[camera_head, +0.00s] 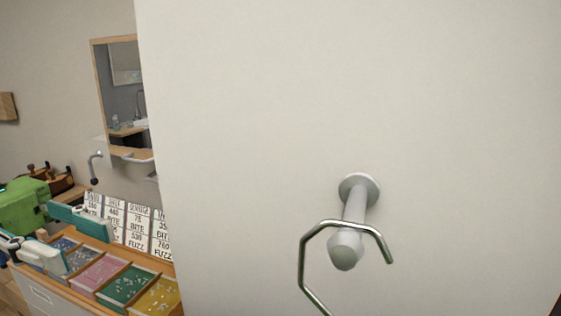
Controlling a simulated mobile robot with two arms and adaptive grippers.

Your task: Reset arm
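My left gripper (85,250) is at the lower left. Its teal-and-white fingers are spread apart, with nothing seen between them, in front of or over a wooden tray of coloured compartments (128,284). Contact with the tray cannot be told. My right gripper does not show.
A pale panel (330,110) fills the middle and right, bearing a grey peg (345,248). A bent metal rod (302,262) crosses the peg. Price cards (138,222) stand behind the tray. A green object (22,205) is at the left edge; a framed mirror (98,85) hangs behind.

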